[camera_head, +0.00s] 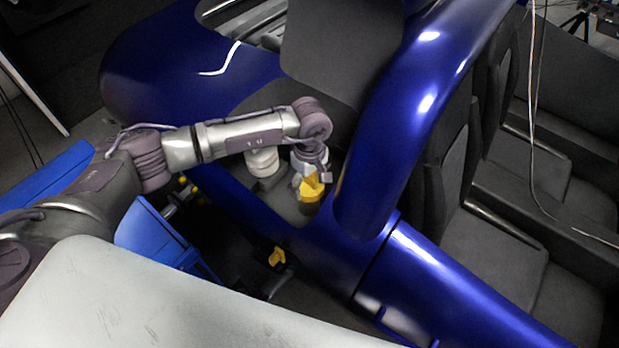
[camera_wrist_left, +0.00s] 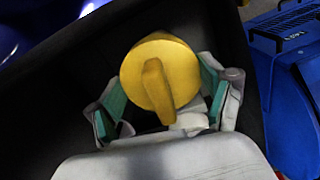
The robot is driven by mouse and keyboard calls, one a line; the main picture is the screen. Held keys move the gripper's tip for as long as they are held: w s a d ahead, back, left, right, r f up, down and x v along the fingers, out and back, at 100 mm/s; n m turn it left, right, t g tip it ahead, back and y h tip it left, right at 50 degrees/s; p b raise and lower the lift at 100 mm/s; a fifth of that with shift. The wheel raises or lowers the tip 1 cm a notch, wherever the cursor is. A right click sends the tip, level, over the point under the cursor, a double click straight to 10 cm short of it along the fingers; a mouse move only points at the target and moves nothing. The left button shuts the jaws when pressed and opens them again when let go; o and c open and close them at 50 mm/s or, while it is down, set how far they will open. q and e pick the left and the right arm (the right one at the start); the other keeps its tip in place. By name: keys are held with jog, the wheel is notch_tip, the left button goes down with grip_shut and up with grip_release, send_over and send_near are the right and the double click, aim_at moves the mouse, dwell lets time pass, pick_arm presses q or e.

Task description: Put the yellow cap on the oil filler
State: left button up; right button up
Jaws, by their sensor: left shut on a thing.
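A white piece (camera_wrist_left: 190,121) shows just below the cap there. I cannot make out the oil filler for sure, nor whether the cap touches anything below. My right gripper is not in view.
A white cylindrical part (camera_head: 262,161) stands left of the cap, partly behind my arm. The blue body pillar (camera_head: 385,130) rises close on the right. Another yellow piece (camera_head: 277,257) sits lower down. A blue case (camera_wrist_left: 290,70) is at the right in the wrist view.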

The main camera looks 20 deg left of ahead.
pick_arm(q)
jog(key=shift+f, duration=0.25)
dwell(0.7)
dwell(0.5)
jog(key=shift+b, duration=0.5)
jog(key=shift+f+b, duration=0.55)
jog(key=shift+f, duration=0.05)
jog(key=o, duration=0.9)
jog(key=shift+r, duration=0.1)
